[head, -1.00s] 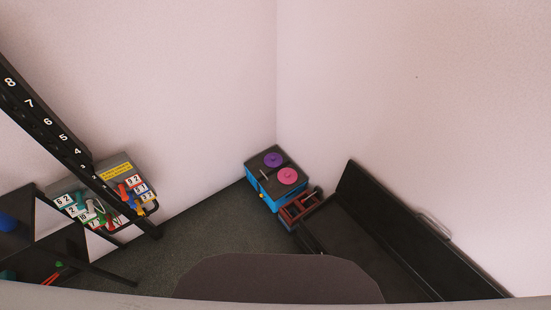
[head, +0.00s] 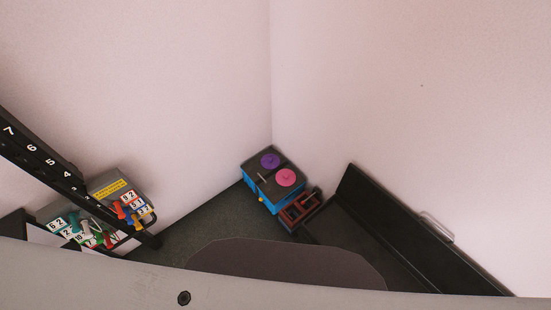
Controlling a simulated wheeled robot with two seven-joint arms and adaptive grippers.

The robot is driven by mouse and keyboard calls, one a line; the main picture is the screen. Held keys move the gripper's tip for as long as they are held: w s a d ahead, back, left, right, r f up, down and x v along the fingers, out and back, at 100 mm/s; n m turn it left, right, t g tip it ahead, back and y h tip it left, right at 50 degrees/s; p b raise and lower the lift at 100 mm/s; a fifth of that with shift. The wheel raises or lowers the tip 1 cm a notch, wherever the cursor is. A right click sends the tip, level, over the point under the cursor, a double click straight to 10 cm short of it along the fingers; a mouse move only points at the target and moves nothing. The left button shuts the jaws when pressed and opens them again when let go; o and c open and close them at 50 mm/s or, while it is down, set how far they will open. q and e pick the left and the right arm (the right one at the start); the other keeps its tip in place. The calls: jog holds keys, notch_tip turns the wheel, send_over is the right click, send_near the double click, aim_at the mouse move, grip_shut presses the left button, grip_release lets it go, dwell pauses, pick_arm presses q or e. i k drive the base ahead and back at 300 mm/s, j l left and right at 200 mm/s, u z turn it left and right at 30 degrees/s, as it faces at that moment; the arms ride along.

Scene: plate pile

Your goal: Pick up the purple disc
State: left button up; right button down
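The purple disc (head: 270,160) lies on the dark top of a small blue box (head: 289,197) in the corner of the room, in the head view. A pink disc (head: 286,177) lies beside it, nearer to me. A short light bar sits on the box top between the discs' left sides. Neither of my grippers shows in the head view.
A brown-red crate (head: 298,211) stands against the near side of the blue box. A long black bench-like piece (head: 392,228) runs along the right wall. A numbered black rail (head: 42,154) and a rack with number cards (head: 130,205) are at left. Dark floor (head: 208,222) lies between.

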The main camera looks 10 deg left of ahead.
aim_at(269, 161)
jog(key=i+j+z, duration=0.6)
jog(key=j, duration=0.25)
jog(key=i+j+z, duration=0.2)
jog(key=j, duration=0.15)
jog(key=i+j+z, duration=0.1)
jog(key=j+z, duration=0.15)
jog(key=i+j+z, duration=0.2)
jog(key=j, duration=0.3)
jog(key=k+l, duration=0.05)
jog(key=k, duration=0.05)
